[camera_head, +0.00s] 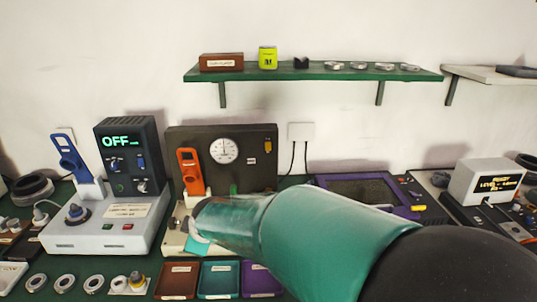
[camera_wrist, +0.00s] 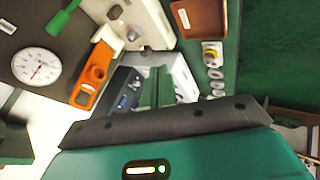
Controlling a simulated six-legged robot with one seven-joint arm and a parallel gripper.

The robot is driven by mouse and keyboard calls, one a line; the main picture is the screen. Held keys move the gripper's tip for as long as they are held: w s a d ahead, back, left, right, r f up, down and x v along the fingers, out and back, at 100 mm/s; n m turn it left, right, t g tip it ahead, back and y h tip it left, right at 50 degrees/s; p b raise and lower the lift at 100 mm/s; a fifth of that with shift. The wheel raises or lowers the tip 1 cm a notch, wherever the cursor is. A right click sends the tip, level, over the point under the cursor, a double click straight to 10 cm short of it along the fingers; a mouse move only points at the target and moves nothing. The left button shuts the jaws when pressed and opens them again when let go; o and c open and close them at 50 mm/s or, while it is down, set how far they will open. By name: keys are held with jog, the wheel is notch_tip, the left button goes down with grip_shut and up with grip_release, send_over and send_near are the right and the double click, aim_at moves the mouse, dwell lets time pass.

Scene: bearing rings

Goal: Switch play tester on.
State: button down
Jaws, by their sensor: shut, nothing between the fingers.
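A tester with a round dial gauge (camera_head: 224,151) on a dark back panel (camera_head: 258,168) stands in the middle of the bench. It has an orange lever (camera_head: 189,171), and the gauge and orange lever (camera_wrist: 93,75) also show in the wrist view. Left of it stands a grey-white unit (camera_head: 125,233) with a dark head reading OFF (camera_head: 116,141), switches, and a blue lever (camera_head: 70,157). I cannot read which one is labelled play tester. My gripper (camera_wrist: 156,82) is shut and empty, in front of the dark head in the wrist view. In the head view my arm hides the fingers.
Brown (camera_head: 178,282), teal (camera_head: 219,281) and purple trays lie at the front, with several rings (camera_head: 64,283) to their left. A purple-framed unit (camera_head: 361,189) and a white box reading READY (camera_head: 489,182) stand right. A green shelf (camera_head: 310,74) hangs above.

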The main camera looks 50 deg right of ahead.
aim_at(268, 151)
jog(key=w+d+f+n+h, duration=0.1)
jog(key=d+f+n+h, duration=0.2)
jog(key=d, duration=0.6)
jog(key=d+n+h, duration=0.3)
jog(key=d+n, duration=0.2)
jog(key=d, duration=0.4)
jog(key=s+d+r+n+t+h, duration=0.2)
jog(key=d+r+n+t+h, duration=0.1)
jog(key=d+r+n, duration=0.5)
jog(key=d+n+h, duration=0.1)
jog(key=d+n, duration=0.2)
jog(key=n, duration=0.1)
jog(key=shift+r, duration=0.15)
jog(key=x, duration=1.4)
jog(key=shift+w, duration=0.1)
jog(key=shift+w+d, duration=0.1)
